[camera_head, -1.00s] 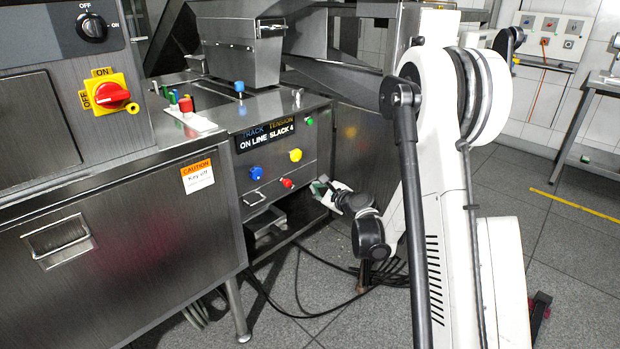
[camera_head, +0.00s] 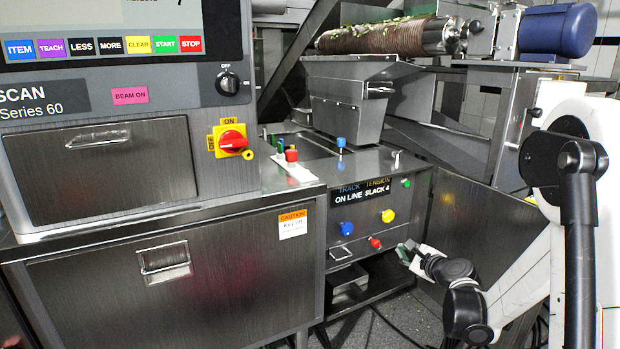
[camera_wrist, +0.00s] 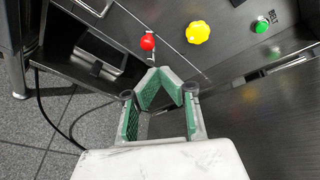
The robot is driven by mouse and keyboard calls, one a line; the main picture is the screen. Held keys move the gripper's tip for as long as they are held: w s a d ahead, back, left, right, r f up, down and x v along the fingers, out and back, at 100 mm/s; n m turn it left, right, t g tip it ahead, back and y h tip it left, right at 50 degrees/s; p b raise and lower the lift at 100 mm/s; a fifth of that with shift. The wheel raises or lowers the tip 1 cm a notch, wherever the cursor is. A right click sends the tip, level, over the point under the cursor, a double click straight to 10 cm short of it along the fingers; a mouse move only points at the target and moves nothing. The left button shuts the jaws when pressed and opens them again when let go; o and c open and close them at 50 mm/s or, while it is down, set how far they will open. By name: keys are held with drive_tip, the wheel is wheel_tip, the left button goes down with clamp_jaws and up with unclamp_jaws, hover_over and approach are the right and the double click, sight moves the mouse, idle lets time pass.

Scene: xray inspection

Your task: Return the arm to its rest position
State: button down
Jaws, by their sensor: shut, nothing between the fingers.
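My gripper (camera_head: 406,250) is at the right in the head view, just right of and below the red knob (camera_head: 375,243) on the steel control panel (camera_head: 362,215). In the wrist view my gripper (camera_wrist: 157,74) shows its green-padded fingers with their tips together and nothing between them. The red knob also shows there (camera_wrist: 147,42), a little beyond the fingertips. My white arm stretches from the right edge of the head view, bent at a dark wrist joint. Whether the fingers touch the panel cannot be told.
A yellow knob (camera_head: 388,216), a blue knob (camera_head: 346,228) and a green button (camera_head: 406,183) sit on the same panel. A red-and-yellow rotary switch (camera_head: 232,141) is on the scanner cabinet at left. An open bay (camera_head: 365,286) lies below the panel. Cables lie on the floor.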

drive_tip(key=s+a+r+n+g, duration=0.2)
drive_tip(key=s+a+r+n, duration=0.35)
drive_tip(key=s, duration=0.35)
drive_tip(key=s+a+r+n+g, duration=0.2)
drive_tip(key=s+a+r+n, duration=0.35)
drive_tip(key=s, duration=0.25)
drive_tip(key=s+n+g+h, duration=0.3)
drive_tip(key=s+n, duration=0.8)
drive_tip(key=s, duration=1.2)
wheel_tip(320, 180, up, 14)
drive_tip(key=d+p, duration=0.1)
drive_tip(key=p, duration=1.3)
drive_tip(key=shift+s+p, duration=0.15)
drive_tip(key=shift+p, duration=0.2)
